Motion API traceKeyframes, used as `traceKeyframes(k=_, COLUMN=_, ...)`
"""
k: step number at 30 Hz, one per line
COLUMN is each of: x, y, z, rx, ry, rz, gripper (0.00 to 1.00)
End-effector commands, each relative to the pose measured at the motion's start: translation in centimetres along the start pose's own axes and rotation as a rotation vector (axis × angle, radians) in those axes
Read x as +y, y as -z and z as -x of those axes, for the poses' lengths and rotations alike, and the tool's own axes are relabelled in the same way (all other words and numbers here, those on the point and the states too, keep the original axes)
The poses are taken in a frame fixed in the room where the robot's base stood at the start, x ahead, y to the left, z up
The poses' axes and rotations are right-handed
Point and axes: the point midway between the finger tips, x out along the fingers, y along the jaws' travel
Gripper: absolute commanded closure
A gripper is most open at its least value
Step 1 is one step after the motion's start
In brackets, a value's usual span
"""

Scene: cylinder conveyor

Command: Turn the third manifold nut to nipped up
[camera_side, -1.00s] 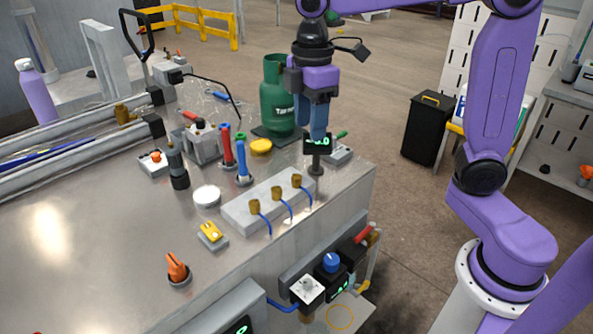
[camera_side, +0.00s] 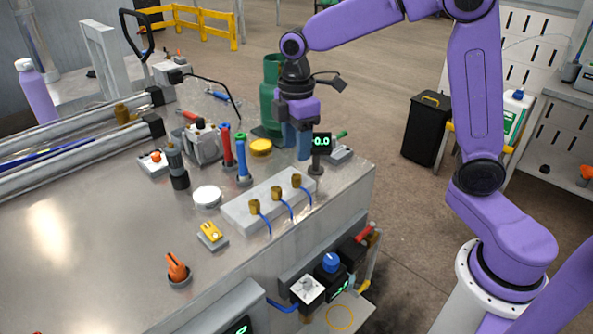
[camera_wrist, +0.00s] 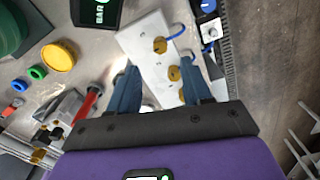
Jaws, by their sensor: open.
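The manifold, a pale block (camera_side: 240,211), lies on the bench with three brass nuts in a row: one at the near left end (camera_side: 254,206), one in the middle (camera_side: 277,194) and one at the far right end (camera_side: 296,181). Each has a blue line. My gripper (camera_side: 296,152) is open and empty, above and behind the far right nut. In the wrist view the open fingers (camera_wrist: 161,93) straddle part of the block (camera_wrist: 138,37). I cannot tell which nut counts as third.
A small display (camera_side: 321,142) reading 0.0 stands close right of my gripper. A green gas bottle (camera_side: 270,90) stands behind it. Red (camera_side: 226,146) and blue (camera_side: 242,160) upright parts and a yellow disc (camera_side: 260,147) are to the left.

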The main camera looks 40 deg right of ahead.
Motion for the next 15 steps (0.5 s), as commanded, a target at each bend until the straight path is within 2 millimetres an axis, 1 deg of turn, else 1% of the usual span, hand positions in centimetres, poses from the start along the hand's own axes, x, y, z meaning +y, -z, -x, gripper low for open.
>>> traceKeyframes(k=1, x=-0.1, y=-0.1, z=-1.1, rx=-0.004, ry=0.004, rz=0.000, gripper=0.51)
traceKeyframes(k=6, x=-0.1, y=-0.1, z=-4.1, rx=-0.003, ry=0.003, rz=-0.001, gripper=0.51)
traceKeyframes(k=12, x=0.0, y=0.0, z=-6.7, rx=-0.002, ry=0.002, rz=-0.001, gripper=0.51)
traceKeyframes(k=15, x=0.0, y=0.0, z=-7.3, rx=0.000, ry=0.000, rz=-0.002, gripper=0.51)
